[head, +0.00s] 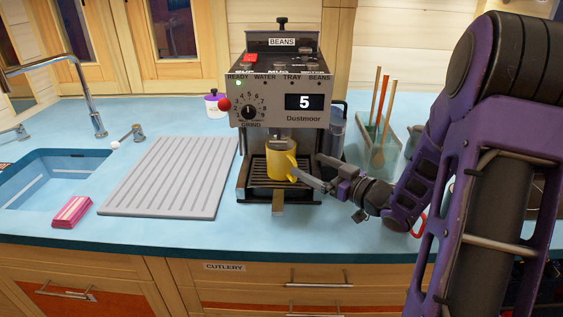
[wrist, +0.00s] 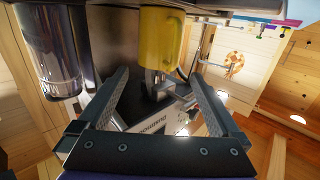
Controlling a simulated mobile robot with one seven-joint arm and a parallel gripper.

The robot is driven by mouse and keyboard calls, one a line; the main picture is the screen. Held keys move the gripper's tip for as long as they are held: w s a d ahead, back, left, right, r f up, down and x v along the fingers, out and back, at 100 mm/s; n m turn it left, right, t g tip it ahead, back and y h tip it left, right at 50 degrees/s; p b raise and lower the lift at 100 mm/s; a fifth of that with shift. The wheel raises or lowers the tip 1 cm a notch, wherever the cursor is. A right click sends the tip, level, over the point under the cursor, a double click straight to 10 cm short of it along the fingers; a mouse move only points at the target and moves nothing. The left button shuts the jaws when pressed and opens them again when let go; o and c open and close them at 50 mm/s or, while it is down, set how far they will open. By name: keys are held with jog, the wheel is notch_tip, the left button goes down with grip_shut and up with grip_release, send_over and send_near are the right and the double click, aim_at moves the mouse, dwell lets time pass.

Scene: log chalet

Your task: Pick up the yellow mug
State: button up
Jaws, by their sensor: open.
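The yellow mug (head: 279,160) stands upright on the drip tray (head: 262,185) of the coffee machine, under its spout. Its handle side faces right, towards my gripper. My gripper (head: 306,171) is open and reaches in from the right, its fingertips close to the mug's handle side. In the wrist view the mug (wrist: 161,38) shows at the top centre, just beyond the open fingertips of my gripper (wrist: 160,76). Nothing is held between the fingers. I cannot tell whether a fingertip touches the mug.
The coffee machine (head: 284,70) rises over the mug and closes it in at the back. A ribbed draining board (head: 170,175), a sink (head: 50,175) and a pink sponge (head: 71,211) lie left. A clear container (head: 382,158) with sticks stands right, behind my arm.

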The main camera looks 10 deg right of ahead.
aim_at(293, 158)
jog(key=x, duration=0.7)
jog(key=shift+w+f, duration=0.3)
jog(key=shift+f, duration=0.05)
jog(key=shift+r, duration=0.1)
grip_shut()
